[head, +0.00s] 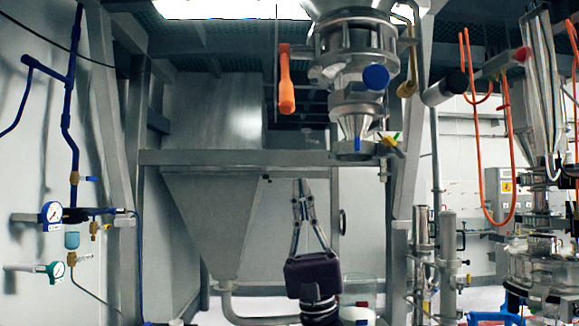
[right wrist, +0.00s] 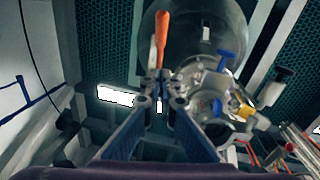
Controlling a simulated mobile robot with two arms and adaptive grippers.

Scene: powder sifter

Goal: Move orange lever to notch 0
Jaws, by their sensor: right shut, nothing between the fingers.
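The orange lever (head: 286,82) hangs down at the left of the steel sifter body (head: 350,50), high in the head view. It also shows in the right wrist view (right wrist: 161,38), above my fingertips. My right gripper (head: 302,184) points upward below the lever, its fingertips together with nothing between them. In the right wrist view the fingertips (right wrist: 160,82) look close under the lever's lower end, but the head view shows a clear gap. The notch marks cannot be made out. My left gripper is not in view.
A horizontal steel beam (head: 230,158) crosses behind my right gripper. A blue round knob (head: 376,77) and a yellow handle (head: 392,146) stick out from the sifter, right of the lever. A large steel hopper (head: 215,215) stands behind at left. Free air surrounds the lever's lower end.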

